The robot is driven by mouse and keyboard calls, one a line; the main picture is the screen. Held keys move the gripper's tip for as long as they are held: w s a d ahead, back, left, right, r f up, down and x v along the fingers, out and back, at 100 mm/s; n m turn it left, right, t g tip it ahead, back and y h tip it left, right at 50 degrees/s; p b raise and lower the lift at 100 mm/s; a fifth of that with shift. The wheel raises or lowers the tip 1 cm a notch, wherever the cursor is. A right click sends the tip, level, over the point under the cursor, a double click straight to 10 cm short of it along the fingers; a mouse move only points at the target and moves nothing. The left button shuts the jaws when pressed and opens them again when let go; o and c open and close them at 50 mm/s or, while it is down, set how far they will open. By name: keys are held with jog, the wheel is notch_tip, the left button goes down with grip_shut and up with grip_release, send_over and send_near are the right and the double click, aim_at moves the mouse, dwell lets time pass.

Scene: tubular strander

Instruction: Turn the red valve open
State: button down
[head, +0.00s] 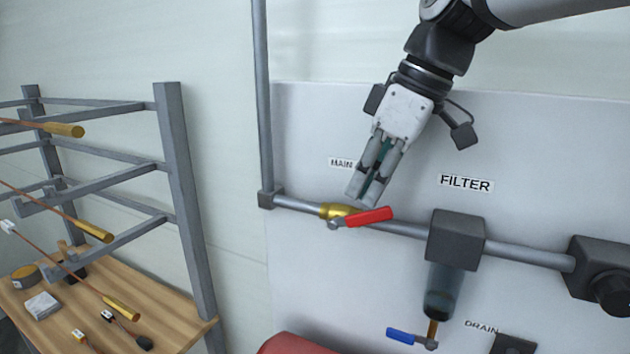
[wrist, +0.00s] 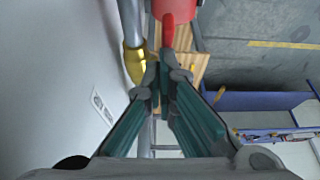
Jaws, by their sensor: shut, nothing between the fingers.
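The red valve has a red lever handle (head: 369,216) on a brass body (head: 336,210), set in the grey pipe below the MAIN label. The handle points right in the head view, at an angle to the pipe. My gripper (head: 364,196) is shut and empty, pointing down just above the handle and partly in front of the pipe. In the wrist view the red handle (wrist: 168,32) shows just beyond the fingertips (wrist: 165,70), and the brass body (wrist: 134,60) lies to their left. I cannot tell whether the fingertips touch the handle.
A FILTER housing (head: 455,240) stands right along the pipe. A blue drain lever (head: 401,336) sits below it. A red drum (head: 297,344) is at the bottom. A grey rack (head: 185,200) and wooden table (head: 165,325) are at left. The panel above the pipe is mostly clear.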

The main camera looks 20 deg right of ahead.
aim_at(385, 207)
jog(key=shift+s+d+f+t+y+b, duration=0.3)
jog(key=shift+s+d+f+b, duration=0.15)
jog(key=shift+f+b, duration=0.25)
jog(key=shift+s+d+f+t+y+b, duration=0.3)
jog(key=shift+s+d+f+b, duration=0.2)
jog(key=shift+b, duration=0.3)
jog(key=shift+f, duration=0.15)
